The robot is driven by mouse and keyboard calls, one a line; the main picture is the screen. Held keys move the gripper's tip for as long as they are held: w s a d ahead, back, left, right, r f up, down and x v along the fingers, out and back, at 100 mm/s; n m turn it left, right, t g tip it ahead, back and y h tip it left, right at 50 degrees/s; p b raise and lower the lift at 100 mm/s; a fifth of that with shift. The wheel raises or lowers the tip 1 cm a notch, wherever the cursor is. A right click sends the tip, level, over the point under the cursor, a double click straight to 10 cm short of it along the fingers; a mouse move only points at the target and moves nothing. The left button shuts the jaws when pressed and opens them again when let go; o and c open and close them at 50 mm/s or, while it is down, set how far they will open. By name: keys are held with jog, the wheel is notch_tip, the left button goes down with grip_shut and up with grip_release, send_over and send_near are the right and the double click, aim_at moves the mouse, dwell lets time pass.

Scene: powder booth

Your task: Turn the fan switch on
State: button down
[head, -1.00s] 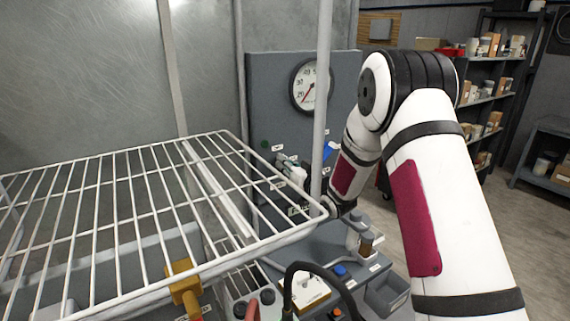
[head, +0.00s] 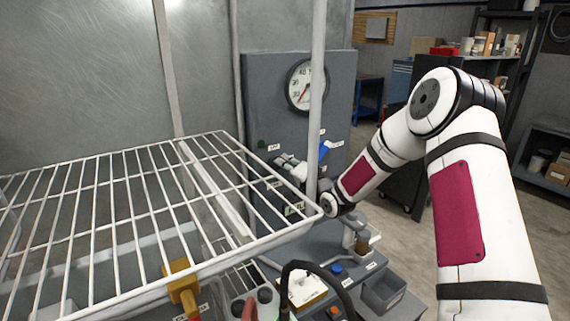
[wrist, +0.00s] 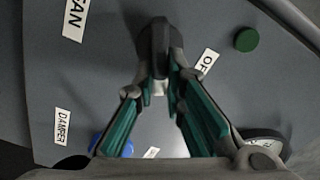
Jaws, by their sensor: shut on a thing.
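The grey control panel (head: 262,100) stands behind a thin upright post. My gripper (head: 290,168) is at the panel's lower part, partly hidden by the post in the head view. In the wrist view, my gripper (wrist: 160,80) has its teal fingers closed together on a dark handle, the fan switch (wrist: 158,42).
A DAMPER label (wrist: 63,127) is nearby. A wire rack (head: 130,215) fills the left foreground. A bench with a grey bin (head: 385,292) lies below.

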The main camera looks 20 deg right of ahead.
jog(key=m, duration=0.4)
jog(key=shift+d+f+m, duration=0.15)
jog(key=shift+f+m, duration=0.25)
dwell(0.4)
jog(key=c, duration=1.7)
grip_release()
jog(key=shift+o, duration=0.2)
jog(key=v, duration=1.2)
